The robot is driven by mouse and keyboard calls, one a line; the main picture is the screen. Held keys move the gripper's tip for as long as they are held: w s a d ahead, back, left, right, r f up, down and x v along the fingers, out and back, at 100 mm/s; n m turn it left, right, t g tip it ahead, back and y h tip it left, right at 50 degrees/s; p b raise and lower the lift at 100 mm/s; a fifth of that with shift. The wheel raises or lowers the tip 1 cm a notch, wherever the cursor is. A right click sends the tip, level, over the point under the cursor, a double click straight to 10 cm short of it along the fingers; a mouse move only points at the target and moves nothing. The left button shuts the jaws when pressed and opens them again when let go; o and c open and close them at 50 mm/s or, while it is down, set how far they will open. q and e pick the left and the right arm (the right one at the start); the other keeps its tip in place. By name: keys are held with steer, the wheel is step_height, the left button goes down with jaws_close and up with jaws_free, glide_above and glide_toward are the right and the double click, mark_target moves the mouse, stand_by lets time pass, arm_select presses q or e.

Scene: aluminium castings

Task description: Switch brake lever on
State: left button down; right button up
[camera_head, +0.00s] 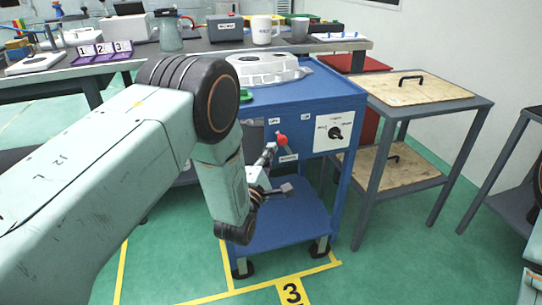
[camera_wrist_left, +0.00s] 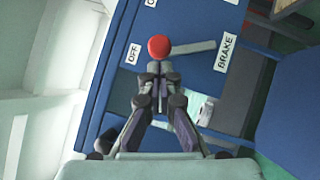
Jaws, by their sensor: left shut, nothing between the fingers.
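The brake lever has a red knob (camera_head: 281,139) and sits on the front of the blue cart. In the left wrist view, the red knob (camera_wrist_left: 159,46) is beside the OFF label (camera_wrist_left: 133,53), and its grey shaft (camera_wrist_left: 195,47) runs towards the BRAKE label (camera_wrist_left: 225,52). My left gripper (camera_head: 270,150) is shut and empty, close to the knob. In the wrist view, its fingertips (camera_wrist_left: 160,70) are together just below the knob; I cannot tell whether they touch it. My right gripper is not in view.
A rotary switch (camera_head: 335,132) on a white plate is right of the lever. A pale casting (camera_head: 268,67) lies on the blue cart top (camera_head: 325,84). A grey side table (camera_head: 480,103) with a wooden board stands to the right. Green floor is open in front.

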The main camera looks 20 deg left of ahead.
arm_select(q)
steer(key=shift+w+d+r, duration=0.1)
steer(key=shift+w, duration=0.05)
stand_by(0.3)
